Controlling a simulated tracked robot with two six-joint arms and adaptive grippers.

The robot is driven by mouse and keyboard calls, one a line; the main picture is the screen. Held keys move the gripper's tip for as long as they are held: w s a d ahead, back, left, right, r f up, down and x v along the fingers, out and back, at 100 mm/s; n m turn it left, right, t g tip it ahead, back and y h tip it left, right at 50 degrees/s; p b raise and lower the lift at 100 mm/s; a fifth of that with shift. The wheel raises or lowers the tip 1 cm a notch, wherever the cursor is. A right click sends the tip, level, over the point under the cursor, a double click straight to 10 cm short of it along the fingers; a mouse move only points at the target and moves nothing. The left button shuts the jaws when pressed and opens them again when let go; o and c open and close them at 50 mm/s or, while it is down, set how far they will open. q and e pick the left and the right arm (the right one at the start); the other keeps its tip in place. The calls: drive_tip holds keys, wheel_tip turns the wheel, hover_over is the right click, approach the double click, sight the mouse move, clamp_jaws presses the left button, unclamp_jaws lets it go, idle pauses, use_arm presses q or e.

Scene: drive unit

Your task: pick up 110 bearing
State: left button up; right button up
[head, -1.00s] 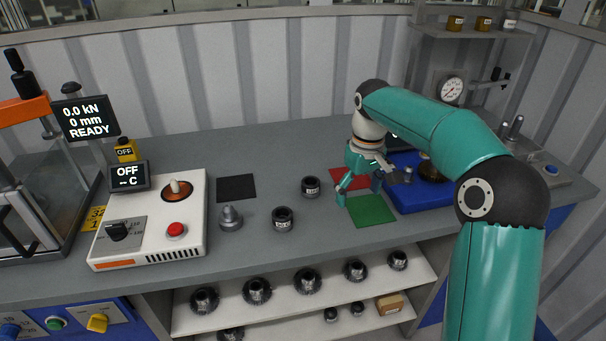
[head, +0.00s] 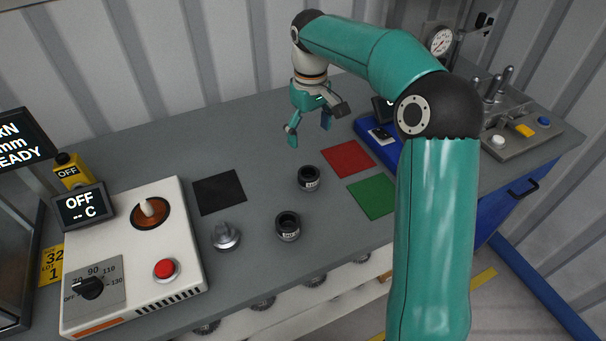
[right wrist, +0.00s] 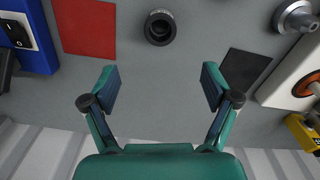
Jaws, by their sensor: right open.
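Two dark ring-shaped bearings stand on the grey bench. One bearing (head: 309,178) is farther back, left of the red mat; the other bearing (head: 288,226) is nearer the front edge. Both carry small pale labels too small to read, so I cannot tell which is 110. My right gripper (head: 309,131) is open and empty, above the bench behind the farther bearing. In the right wrist view, the gripper (right wrist: 160,88) shows its fingers spread, with one bearing (right wrist: 160,28) ahead of them, apart from both. My left gripper is not in view.
A red mat (head: 347,159) and a green mat (head: 373,196) lie to the right, a black mat (head: 219,192) to the left. A metal cone piece (head: 226,236) stands beside the white heater box (head: 133,262).

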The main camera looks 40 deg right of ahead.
hover_over(308, 175)
drive_tip(key=s+a, duration=0.1)
drive_tip(key=s, duration=0.1)
drive_tip(key=f, duration=0.9)
drive_tip(key=shift+w+f, duration=0.25)
drive_tip(key=shift+f+p, duration=0.8)
drive_tip(key=shift+f, duration=1.85)
drive_tip(key=shift+w+r, duration=0.1)
drive_tip(key=c, duration=1.5)
